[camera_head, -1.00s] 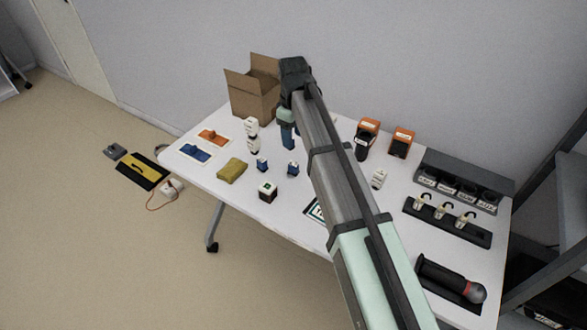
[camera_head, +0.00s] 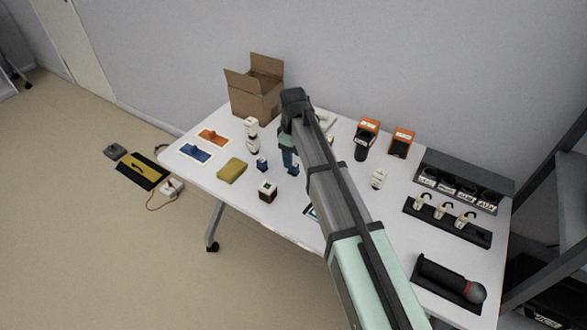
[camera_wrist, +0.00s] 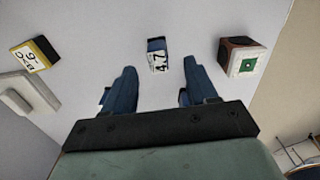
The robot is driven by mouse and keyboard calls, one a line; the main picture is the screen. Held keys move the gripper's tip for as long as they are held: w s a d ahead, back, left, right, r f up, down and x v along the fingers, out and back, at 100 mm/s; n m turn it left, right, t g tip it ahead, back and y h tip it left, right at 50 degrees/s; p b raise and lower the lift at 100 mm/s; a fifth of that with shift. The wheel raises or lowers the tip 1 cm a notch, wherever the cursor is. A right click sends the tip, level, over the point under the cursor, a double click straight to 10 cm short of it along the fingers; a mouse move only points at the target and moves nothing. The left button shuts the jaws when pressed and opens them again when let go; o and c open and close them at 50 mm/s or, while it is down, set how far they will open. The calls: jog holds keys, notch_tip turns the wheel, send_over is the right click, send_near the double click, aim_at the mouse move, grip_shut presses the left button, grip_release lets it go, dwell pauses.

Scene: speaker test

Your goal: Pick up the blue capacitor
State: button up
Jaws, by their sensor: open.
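Two small blue parts stand on the white table in the head view, one on the left (camera_head: 262,165) and one on the right (camera_head: 294,169). In the wrist view a blue capacitor (camera_wrist: 157,44) with a white label reading "4.7" lies just beyond the fingertips, lined up with the gap between them. My gripper (camera_wrist: 160,72) is open and empty. In the head view my gripper (camera_head: 288,158) hangs pointing down, close to the right blue part and partly in front of it. I cannot tell whether it touches it.
A red-brown, white and green cube (camera_head: 267,189) stands close by; it also shows in the wrist view (camera_wrist: 236,60). A yellow block (camera_head: 232,170) lies to the left. A yellow-black labelled part (camera_wrist: 36,56) is at left in the wrist view. A cardboard box (camera_head: 254,98) stands behind.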

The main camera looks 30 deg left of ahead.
aim_at(294, 163)
jog(key=shift+w+f, duration=0.1)
jog(key=shift+f, duration=2.4)
jog(key=c, duration=1.1)
jog(key=shift+o, duration=0.2)
